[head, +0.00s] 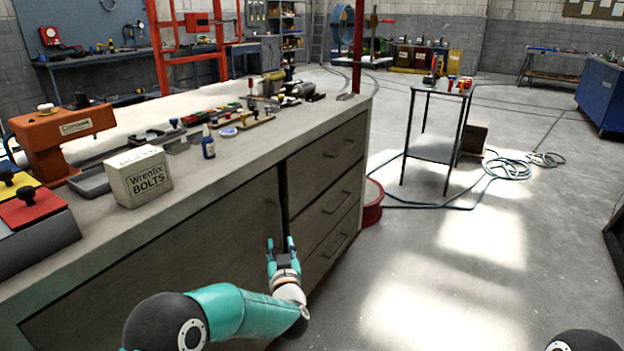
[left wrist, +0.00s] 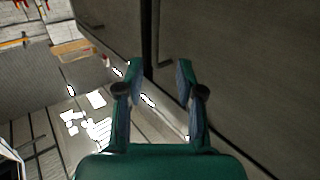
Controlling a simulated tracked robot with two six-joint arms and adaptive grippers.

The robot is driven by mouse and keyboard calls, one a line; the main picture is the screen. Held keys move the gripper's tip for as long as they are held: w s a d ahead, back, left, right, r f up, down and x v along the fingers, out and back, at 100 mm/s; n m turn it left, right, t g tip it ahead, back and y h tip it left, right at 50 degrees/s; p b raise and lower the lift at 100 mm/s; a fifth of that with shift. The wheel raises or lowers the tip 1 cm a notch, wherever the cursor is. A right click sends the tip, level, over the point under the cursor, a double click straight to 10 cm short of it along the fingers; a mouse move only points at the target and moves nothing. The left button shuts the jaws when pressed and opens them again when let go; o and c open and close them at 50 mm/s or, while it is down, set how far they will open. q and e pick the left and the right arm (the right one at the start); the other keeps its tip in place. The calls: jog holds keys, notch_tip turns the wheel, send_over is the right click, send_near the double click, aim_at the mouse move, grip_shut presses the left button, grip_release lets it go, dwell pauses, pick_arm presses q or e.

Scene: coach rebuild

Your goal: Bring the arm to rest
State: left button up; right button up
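My left arm comes in low in the head view, in front of the grey workbench cabinet (head: 190,243). My left gripper (head: 284,250) is in front of the dark upright gap between the wide door on the left and the stack of drawers (head: 327,205). In the left wrist view its two fingers (left wrist: 156,82) stand apart with nothing between them. The cabinet front and the dark gap (left wrist: 148,40) lie beyond the fingertips. My right gripper is out of view; only a dark rounded part of my own body shows at the bottom right.
On the bench top stand a Wrenfix bolts box (head: 137,176), a blue bottle (head: 208,142) and an orange machine (head: 62,130). A small metal table (head: 433,152) stands to the right, with hose (head: 508,168) on the floor. The floor at front right is clear.

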pick_arm(q)
jog(key=s+f+m+g+h, duration=0.15)
jog(key=s+f, duration=0.25)
jog(key=f, duration=0.4)
jog(key=s+f+g+h, duration=0.3)
jog(key=s+f, duration=0.1)
jog(key=f, duration=0.4)
jog(key=s+f+g+h, duration=0.1)
jog(key=s+f+g, duration=0.3)
jog(key=s+f, duration=0.55)
jog(key=s+f+g+h, duration=0.2)
jog(key=s+f+g, duration=0.3)
jog(key=s, duration=1)
jog(key=s+g, duration=0.3)
jog(key=s, duration=0.8)
notch_tip(320, 180, up, 23)
jog(key=p, duration=2.2)
jog(key=shift+d+f+h+p, duration=0.15)
jog(key=shift+d+h+p, duration=0.2)
jog(key=shift+d+h, duration=0.1)
jog(key=shift+w+n, duration=0.1)
jog(key=shift+n, duration=0.15)
